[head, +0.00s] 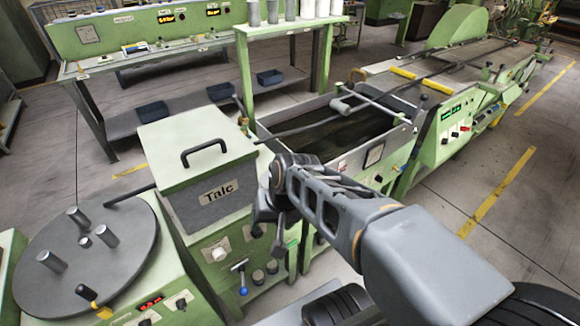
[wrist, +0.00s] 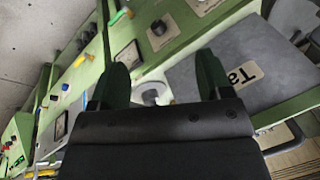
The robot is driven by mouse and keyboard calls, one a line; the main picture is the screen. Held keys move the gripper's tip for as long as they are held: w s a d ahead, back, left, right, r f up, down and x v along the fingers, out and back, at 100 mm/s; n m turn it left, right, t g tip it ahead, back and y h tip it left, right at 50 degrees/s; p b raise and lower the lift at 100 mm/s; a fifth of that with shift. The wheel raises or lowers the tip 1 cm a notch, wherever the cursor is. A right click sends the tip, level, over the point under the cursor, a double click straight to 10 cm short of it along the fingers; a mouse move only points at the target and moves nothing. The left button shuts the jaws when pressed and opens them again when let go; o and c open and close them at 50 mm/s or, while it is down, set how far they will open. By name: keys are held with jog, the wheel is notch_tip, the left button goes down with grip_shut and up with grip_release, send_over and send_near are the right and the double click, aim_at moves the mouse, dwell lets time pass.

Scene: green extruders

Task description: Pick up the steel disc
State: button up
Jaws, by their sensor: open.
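A large dark grey round plate (head: 60,275) lies flat on the green machine at the left of the head view. Several upright metal pegs and a short squat metal cylinder (head: 85,242) stand on it. I cannot tell whether either is the steel disc; no loose disc shows clearly. My gripper (head: 270,220) is in front of the Talc box, to the right of the round plate and well apart from it. In the wrist view my gripper (wrist: 160,75) is open. A pale round knob (wrist: 154,94) shows between its fingers, partly hidden by the gripper body.
The grey Talc box (head: 215,205) with a black handle stands between the plate and my arm. Behind my arm is an open trough (head: 330,130) with a bar over it. A green bench (head: 150,65) is at the back left. Bare floor (head: 410,205) shows at right.

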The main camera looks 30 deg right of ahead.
jog(key=shift+o, duration=0.5)
jog(key=w+m+y, duration=0.1)
jog(key=m, duration=0.1)
jog(key=w+f+m+y, duration=0.1)
jog(key=m, duration=0.2)
jog(key=w+f+m+y, duration=0.1)
jog(key=m, duration=0.1)
jog(key=shift+w+d, duration=0.1)
jog(key=w+d+f+m+t, duration=0.1)
jog(key=w+d+m+t, duration=0.35)
jog(key=d+m, duration=0.4)
jog(key=w+d+f+m+t, duration=0.1)
jog(key=w+d+m+t, duration=0.35)
jog(key=m, duration=0.75)
send_near(266, 177)
jog(key=shift+m+t+h, duration=0.35)
jog(key=shift+t+h, duration=0.05)
jog(key=shift+t, duration=0.1)
jog(key=shift+w+d+r+p+x, duration=0.15)
jog(key=shift+p+x, duration=0.15)
jog(key=shift+x, duration=0.7)
jog(key=shift+w+r+p+x, duration=0.1)
jog(key=shift+r+p+x, duration=0.15)
jog(key=shift+x, duration=0.75)
jog(key=shift+w+d+r+p+x, duration=0.1)
jog(key=shift+p+x, duration=0.25)
jog(key=shift+x, duration=0.65)
jog(key=c, duration=1.3)
